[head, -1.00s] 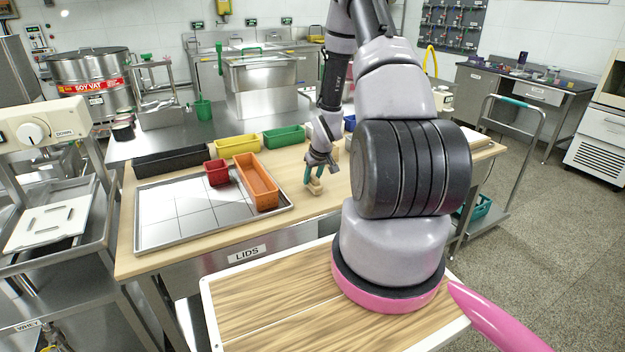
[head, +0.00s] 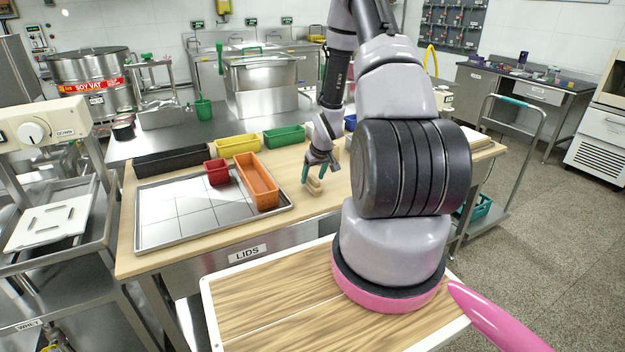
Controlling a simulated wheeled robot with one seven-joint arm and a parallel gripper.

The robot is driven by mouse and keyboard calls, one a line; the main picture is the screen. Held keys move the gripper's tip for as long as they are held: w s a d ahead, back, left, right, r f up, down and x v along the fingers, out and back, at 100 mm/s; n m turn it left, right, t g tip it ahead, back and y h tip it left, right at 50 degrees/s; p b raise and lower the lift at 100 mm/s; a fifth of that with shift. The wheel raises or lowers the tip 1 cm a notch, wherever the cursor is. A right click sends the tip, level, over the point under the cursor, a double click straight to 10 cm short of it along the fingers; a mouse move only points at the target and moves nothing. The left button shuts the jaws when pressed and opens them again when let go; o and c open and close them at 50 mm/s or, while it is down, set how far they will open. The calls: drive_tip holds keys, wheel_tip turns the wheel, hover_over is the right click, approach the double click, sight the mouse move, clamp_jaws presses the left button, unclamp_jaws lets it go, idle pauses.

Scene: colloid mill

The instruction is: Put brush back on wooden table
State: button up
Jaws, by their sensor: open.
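The brush (head: 315,187) is a small pale wooden block-like piece resting on the wooden table (head: 345,187), to the right of the metal tray. My gripper (head: 320,171) is directly above the brush, pointing down, with its teal fingers spread apart on either side. The fingers look open and not closed on the brush. The brush's upper part is partly hidden by the gripper, and its bristles cannot be made out.
A metal tray (head: 170,222) holds a red bin (head: 217,173) and an orange bin (head: 257,182). Black (head: 178,160), yellow (head: 237,146) and green (head: 284,137) bins line the table's back. Bare tabletop lies in front of the brush.

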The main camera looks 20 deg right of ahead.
drive_tip(key=s+a+r+m, duration=0.1)
drive_tip(key=s+a+r, duration=0.15)
drive_tip(key=r, duration=0.85)
drive_tip(key=s+a+r+m+t+h, duration=0.15)
drive_tip(key=s+r, duration=0.25)
drive_tip(key=r, duration=0.7)
drive_tip(key=s+a+r+g+y, duration=0.15)
drive_tip(key=s+r, duration=0.25)
drive_tip(key=r, duration=0.8)
drive_tip(key=s+a+r+m+t+y, duration=0.1)
drive_tip(key=s+a+r, duration=0.4)
drive_tip(key=s, duration=0.3)
drive_tip(key=s+a+r+m+t+y, duration=0.1)
drive_tip(key=s+a+r, duration=0.4)
drive_tip(key=s+r, duration=0.2)
drive_tip(key=shift+s+r, duration=0.2)
drive_tip(key=shift+s, duration=0.6)
drive_tip(key=shift+t, duration=0.3)
